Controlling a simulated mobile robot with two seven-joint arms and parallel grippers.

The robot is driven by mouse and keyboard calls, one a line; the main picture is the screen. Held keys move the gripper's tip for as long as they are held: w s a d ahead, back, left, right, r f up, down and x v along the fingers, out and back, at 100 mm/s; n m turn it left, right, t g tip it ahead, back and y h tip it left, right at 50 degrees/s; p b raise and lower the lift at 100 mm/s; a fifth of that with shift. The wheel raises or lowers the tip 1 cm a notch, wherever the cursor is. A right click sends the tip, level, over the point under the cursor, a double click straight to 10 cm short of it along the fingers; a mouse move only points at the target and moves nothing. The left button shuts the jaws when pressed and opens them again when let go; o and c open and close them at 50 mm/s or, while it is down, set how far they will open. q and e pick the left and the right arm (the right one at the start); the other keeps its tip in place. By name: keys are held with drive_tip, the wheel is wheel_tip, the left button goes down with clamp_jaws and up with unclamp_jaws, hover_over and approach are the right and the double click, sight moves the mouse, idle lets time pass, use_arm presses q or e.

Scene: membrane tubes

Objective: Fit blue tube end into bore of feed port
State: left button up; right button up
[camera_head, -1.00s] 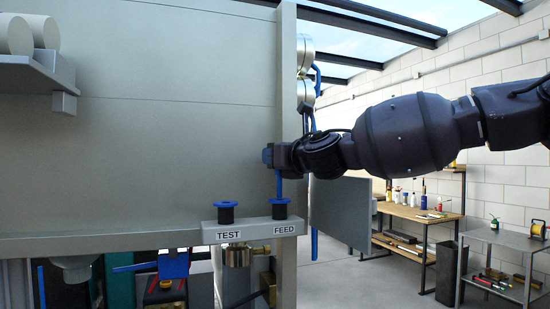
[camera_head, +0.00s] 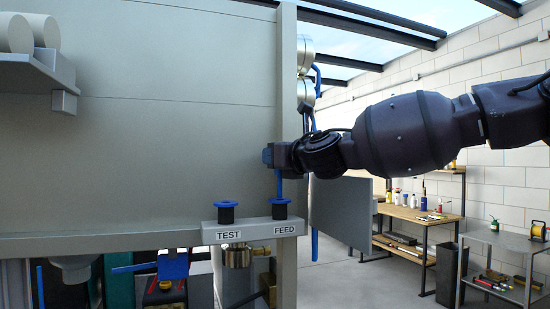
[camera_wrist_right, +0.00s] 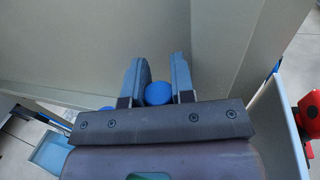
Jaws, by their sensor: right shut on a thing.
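The blue tube (camera_head: 279,188) hangs upright below my right gripper (camera_head: 268,155), which is shut on it in front of the grey panel. In the right wrist view my gripper (camera_wrist_right: 159,88) has its two fingers on either side of the round blue tube (camera_wrist_right: 159,94), seen end-on. The feed port (camera_head: 280,209), a black body with a blue collar above the FEED label, is directly under the tube. The tube's lower end meets the collar in the picture; I cannot tell whether it is inside the bore or just above it. My left gripper is out of view.
The similar TEST port (camera_head: 227,212) stands to the left on the same grey bracket (camera_head: 255,233). The panel's edge post (camera_head: 288,100) is close to my right gripper. Blue tubing (camera_head: 314,245) hangs right of the bracket. Workbenches (camera_head: 420,214) stand farther back.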

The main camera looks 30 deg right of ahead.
sight(280, 175)
idle(0.6)
idle(0.4)
drive_tip(key=shift+f+b, duration=0.4)
drive_tip(key=shift+f, duration=0.25)
drive_tip(key=shift+f+b, duration=0.35)
drive_tip(key=shift+b, duration=0.05)
drive_tip(key=shift+f+b, duration=0.6)
drive_tip(key=shift+f, duration=0.35)
